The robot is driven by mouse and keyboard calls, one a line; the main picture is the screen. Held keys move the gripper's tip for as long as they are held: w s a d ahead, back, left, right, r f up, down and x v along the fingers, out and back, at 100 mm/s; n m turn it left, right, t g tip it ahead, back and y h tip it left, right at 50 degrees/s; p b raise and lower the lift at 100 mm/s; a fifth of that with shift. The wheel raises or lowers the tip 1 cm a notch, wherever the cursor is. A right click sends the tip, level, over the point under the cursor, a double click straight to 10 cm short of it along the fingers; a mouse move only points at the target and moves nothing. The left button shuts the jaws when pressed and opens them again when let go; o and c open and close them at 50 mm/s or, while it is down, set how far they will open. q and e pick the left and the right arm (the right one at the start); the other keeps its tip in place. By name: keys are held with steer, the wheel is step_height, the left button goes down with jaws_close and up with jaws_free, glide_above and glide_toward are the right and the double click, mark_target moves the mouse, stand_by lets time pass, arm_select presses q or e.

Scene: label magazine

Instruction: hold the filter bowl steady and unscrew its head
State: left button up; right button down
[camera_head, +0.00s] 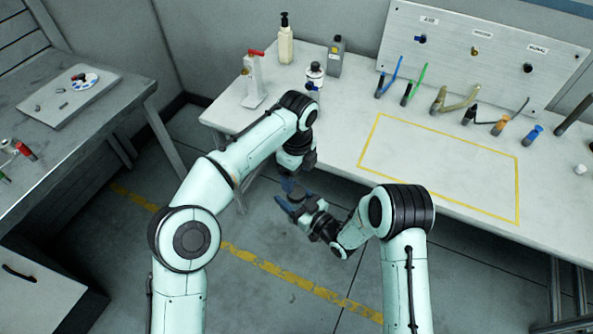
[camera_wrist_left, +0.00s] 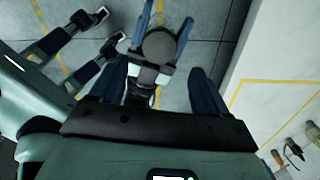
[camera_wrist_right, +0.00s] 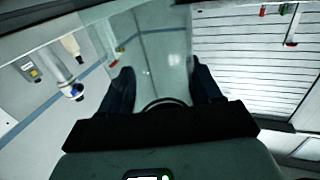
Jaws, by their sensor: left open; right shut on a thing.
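The filter, with a dark round head (camera_wrist_left: 158,45), is held between the blue fingers of my right gripper (camera_head: 291,199). The head faces my left wrist camera and hides most of the bowl. In the right wrist view a curved dark edge shows between the right fingers (camera_wrist_right: 163,85), which sit wide apart on the held filter. My left gripper (camera_wrist_left: 158,82) is open and points down over the filter from above. Its two fingers are spread wider than the head and do not grip it. How far their tips are above the head, I cannot tell.
The workbench (camera_head: 340,120) behind bears a yellow-outlined area, bottles, a small white-and-blue unit (camera_head: 314,76) and a red-handled device (camera_head: 254,80). A panel with hoses (camera_head: 480,55) stands at the back. A side table (camera_head: 60,150) is at left. The grippers are over open floor.

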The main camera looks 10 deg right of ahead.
mark_target(297, 191)
arm_select(q)
steer(key=shift+r+m, duration=0.35)
steer(key=shift+m, duration=0.65)
steer(key=shift+a+f+m, duration=0.1)
steer(key=shift+m, duration=0.2)
step_height(297, 191, down, 8)
steer(key=shift+r, duration=0.15)
steer(key=c, duration=1.1)
steer(key=n, duration=0.6)
steer(key=shift+r, duration=0.2)
steer(key=shift+r, duration=1)
